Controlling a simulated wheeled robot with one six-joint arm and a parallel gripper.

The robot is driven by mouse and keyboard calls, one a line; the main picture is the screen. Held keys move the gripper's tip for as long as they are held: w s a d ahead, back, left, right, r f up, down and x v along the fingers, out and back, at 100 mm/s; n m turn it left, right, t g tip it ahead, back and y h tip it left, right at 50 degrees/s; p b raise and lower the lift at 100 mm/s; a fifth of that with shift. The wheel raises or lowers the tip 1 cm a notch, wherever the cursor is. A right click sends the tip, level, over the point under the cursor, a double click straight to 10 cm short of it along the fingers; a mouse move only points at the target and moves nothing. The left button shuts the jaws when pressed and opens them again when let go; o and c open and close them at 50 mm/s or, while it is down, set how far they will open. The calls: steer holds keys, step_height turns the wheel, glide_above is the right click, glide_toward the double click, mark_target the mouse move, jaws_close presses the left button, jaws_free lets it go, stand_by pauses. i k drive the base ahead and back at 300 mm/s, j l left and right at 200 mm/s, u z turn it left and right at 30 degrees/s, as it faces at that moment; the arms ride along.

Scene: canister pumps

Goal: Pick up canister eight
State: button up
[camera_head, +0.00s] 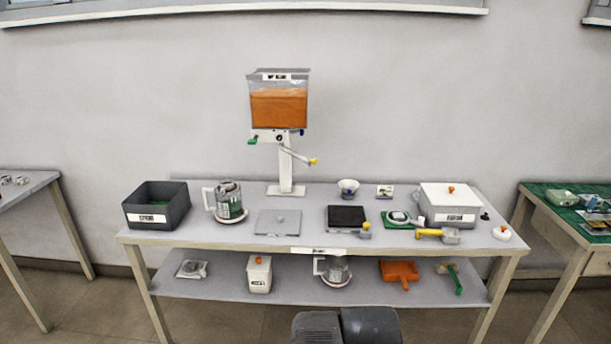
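No label reading eight is legible, so I cannot tell which vessel is canister eight. A clear tank (278,108) of orange liquid sits high on a white stand with a tap. A clear jug-like canister (228,203) with a white handle and green contents stands upright at the left of the tabletop. A similar clear canister (336,271) with a white handle stands on the lower shelf. A white lidded canister (259,274) with an orange knob and a label is on that shelf too. My gripper's fingers do not show; dark grey rounded parts at the bottom edge seem mine.
The table (400,246) holds a dark labelled bin (157,211), a white lidded box (449,212), a grey plate (278,222), a black pad (347,217) and a yellow-handled tool (437,235). An orange dustpan-like item (399,273) lies below. Side tables stand left and right.

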mark_target(229, 209)
steer(key=i+u, duration=0.85)
steer(key=i+l+u, duration=0.2)
steer(key=u, duration=0.25)
steer(key=i+l+u, duration=0.45)
steer(key=j, duration=0.1)
